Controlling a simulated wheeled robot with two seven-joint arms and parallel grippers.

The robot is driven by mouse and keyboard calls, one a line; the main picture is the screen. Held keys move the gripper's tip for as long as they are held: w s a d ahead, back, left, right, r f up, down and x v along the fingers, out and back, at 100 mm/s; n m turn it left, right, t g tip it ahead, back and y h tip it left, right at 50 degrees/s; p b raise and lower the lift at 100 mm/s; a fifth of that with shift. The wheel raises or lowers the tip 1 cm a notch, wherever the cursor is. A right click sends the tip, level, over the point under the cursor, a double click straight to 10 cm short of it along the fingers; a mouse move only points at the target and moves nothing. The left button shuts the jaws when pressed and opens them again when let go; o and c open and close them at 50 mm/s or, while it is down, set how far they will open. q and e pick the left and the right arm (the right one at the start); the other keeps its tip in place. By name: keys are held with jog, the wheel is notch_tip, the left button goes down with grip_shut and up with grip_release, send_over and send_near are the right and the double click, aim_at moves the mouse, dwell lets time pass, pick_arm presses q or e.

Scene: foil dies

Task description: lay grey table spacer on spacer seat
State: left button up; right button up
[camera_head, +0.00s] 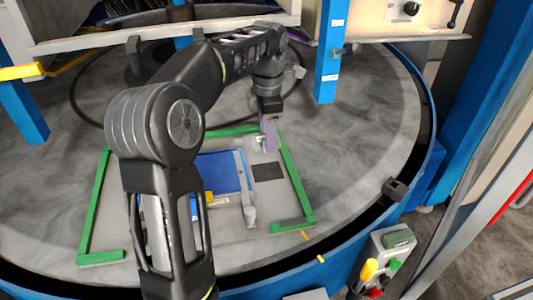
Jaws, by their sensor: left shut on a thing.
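My left gripper (268,122) hangs over the far side of the green-framed plate, pointing down. It is shut on a small light grey piece (259,144), which I take to be the table spacer; the piece is partly hidden by the jaws, and its contact with the plate is unclear. A flat dark square (268,172), possibly the spacer seat, lies on the plate just nearer than the gripper. My right gripper is out of view.
Green rails (294,180) edge the plate. A blue panel (222,172) with a grey bar (245,178) lies left of the dark square. A blue post (329,50) stands behind at right. A control box (385,262) is at front right. My left arm hides part of the plate.

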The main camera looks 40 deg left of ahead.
pick_arm(q)
jog(key=shift+w+r, duration=0.1)
jog(key=shift+r, duration=0.05)
notch_tip(320, 180, down, 3)
jog(key=shift+r+b, duration=0.1)
jog(key=shift+b, duration=0.8)
notch_tip(320, 180, down, 2)
jog(key=shift+f+p, duration=0.2)
jog(key=shift+p, duration=0.25)
jog(key=shift+f, duration=0.5)
